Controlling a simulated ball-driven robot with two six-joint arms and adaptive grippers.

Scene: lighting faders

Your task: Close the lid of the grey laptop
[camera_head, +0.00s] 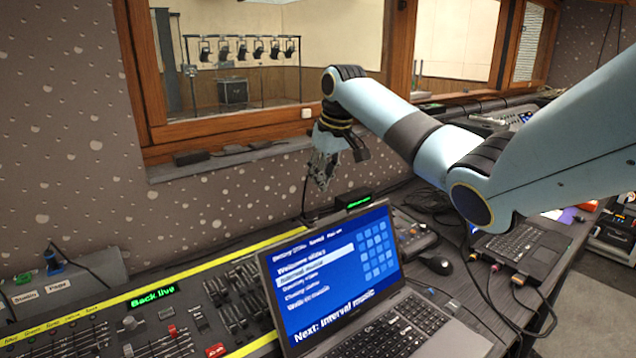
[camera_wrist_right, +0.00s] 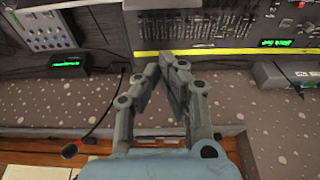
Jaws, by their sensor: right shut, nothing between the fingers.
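The grey laptop (camera_head: 415,322) stands open at the lower middle of the head view. Its lid (camera_head: 335,272) is raised and tilted back, with a lit blue screen of white text facing me. The keyboard shows in front of it, cut off by the lower edge. My right gripper (camera_head: 322,172) hangs behind and above the lid, in front of the speckled wall, apart from the laptop. In the right wrist view its fingers (camera_wrist_right: 172,62) meet at the tips with nothing between them. The laptop is not clearly seen there. My left gripper is not in view.
A lighting desk with faders (camera_head: 215,310) lies left of the laptop. A thin microphone stalk (camera_head: 304,200) rises behind the lid, near my right gripper. A wooden window frame (camera_head: 225,125) borders the back.

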